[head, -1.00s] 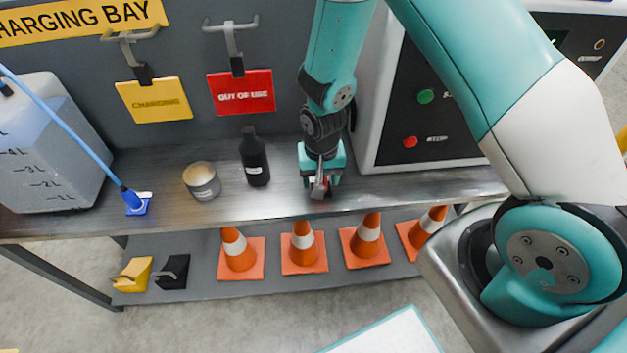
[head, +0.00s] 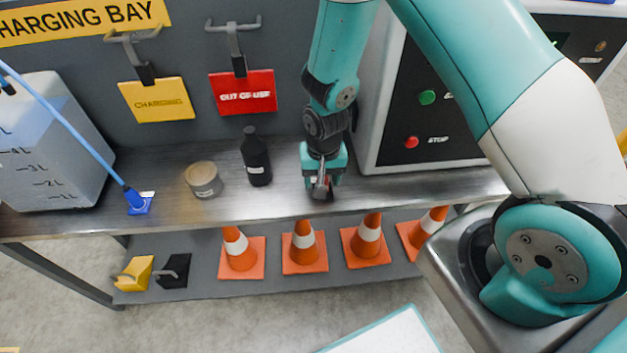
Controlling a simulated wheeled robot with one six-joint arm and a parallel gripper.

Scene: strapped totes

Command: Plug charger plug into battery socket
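My gripper (head: 322,190) points down at the front part of the grey bench top (head: 230,210), just left of the white cabinet. Its fingers are small and dark here, and a grey piece with a bit of red shows at their tips. I cannot tell whether this is a held plug or whether the fingers are open or shut. I cannot make out a charger plug or a battery socket for certain.
A dark bottle (head: 256,160) and a grey can (head: 203,180) stand left of my gripper. A white cabinet (head: 365,120) with buttons stands right.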

